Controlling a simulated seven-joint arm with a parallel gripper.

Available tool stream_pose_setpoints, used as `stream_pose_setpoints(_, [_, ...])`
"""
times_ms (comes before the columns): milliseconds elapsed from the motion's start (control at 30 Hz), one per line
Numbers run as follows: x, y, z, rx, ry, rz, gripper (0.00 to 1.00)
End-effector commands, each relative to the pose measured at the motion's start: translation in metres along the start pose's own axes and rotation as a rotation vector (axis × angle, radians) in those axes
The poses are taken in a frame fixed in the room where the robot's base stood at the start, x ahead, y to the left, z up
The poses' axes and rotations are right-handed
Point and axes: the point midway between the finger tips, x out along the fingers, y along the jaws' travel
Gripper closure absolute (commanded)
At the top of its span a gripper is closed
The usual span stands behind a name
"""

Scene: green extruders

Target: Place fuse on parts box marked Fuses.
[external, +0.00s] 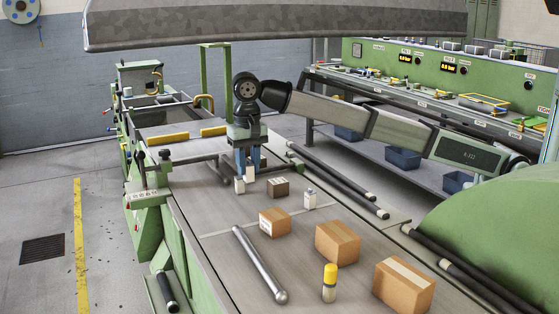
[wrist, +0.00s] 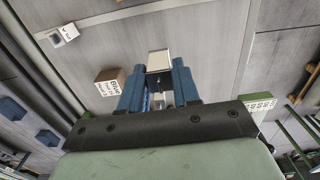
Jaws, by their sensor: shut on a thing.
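My gripper (external: 245,168) points down over the grey work surface, with its blue fingers shut on a small pale piece that looks like the fuse (external: 240,185). The fuse also shows in the wrist view (wrist: 159,61), sticking out past the fingertips (wrist: 158,84). I cannot tell whether it touches the surface. A small brown box (external: 278,187) with a white label stands just right of my gripper. It shows left of the fingers in the wrist view (wrist: 111,87); its small print is hard to read. Another labelled brown box (external: 274,222) stands nearer the camera.
Two larger cartons (external: 338,243) (external: 403,284), a yellow-capped bottle (external: 330,283) and a metal rod (external: 260,265) occupy the near surface. Dark rollers (external: 340,186) run along the right side.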

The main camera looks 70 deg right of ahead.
Motion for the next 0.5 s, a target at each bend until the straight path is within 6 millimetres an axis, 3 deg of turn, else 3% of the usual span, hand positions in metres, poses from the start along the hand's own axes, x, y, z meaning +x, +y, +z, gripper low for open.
stream_pose_setpoints(267, [-0.021, -0.015, 0.095, -0.115, 0.000, -0.002, 1.00])
stream_pose_setpoints(500, [-0.041, 0.002, 0.187, -0.224, 0.000, -0.002, 1.00])
